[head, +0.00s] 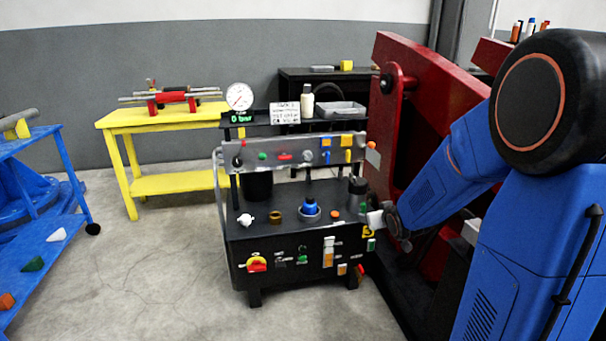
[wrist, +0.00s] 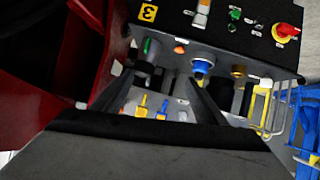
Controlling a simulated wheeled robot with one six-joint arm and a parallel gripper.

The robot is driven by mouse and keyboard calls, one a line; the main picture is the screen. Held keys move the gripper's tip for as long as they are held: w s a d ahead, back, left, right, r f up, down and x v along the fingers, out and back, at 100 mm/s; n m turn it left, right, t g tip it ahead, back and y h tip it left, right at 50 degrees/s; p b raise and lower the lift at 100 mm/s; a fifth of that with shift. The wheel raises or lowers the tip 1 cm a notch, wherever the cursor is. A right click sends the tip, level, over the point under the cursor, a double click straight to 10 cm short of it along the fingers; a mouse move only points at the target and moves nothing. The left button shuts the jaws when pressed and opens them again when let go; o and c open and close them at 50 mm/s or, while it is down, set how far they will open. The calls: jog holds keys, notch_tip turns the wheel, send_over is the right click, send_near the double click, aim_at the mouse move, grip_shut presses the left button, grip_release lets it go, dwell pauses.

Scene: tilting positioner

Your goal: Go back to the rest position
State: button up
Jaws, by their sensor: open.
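My gripper (wrist: 163,82) is open in the wrist view, its two dark fingers spread and nothing between them. In the head view, my blue arm reaches in from the right and its small end (head: 377,220) is beside the right edge of the black control cart (head: 290,240). The cart also shows in the wrist view (wrist: 175,20), upside down, with its blue knob (wrist: 202,66) and red-and-yellow switch (wrist: 285,32). In the head view the blue knob (head: 311,206) stands on the cart's top. The fingertips are too small to make out in the head view.
A big red tilting frame (head: 385,130) stands close behind and beside my arm. A yellow table (head: 160,115) with red clamps and a blue stand (head: 40,200) are to the left. A dark bench (head: 300,75) is at the back. The floor (head: 150,270) left of the cart is clear.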

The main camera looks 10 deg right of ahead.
jog(key=s+a+r+g, duration=0.2)
jog(key=s+a, duration=0.2)
jog(key=s, duration=0.8)
jog(key=s+a+r+g+y, duration=0.1)
jog(key=s+a, duration=0.4)
jog(key=s, duration=0.8)
jog(key=s+a+r+g, duration=0.3)
jog(key=s+a+r, duration=0.1)
jog(key=s, duration=0.8)
jog(key=shift+s+a+r+g+y, duration=0.15)
jog(key=shift+a+r+g+y, duration=0.2)
jog(key=shift+a+g+y, duration=0.1)
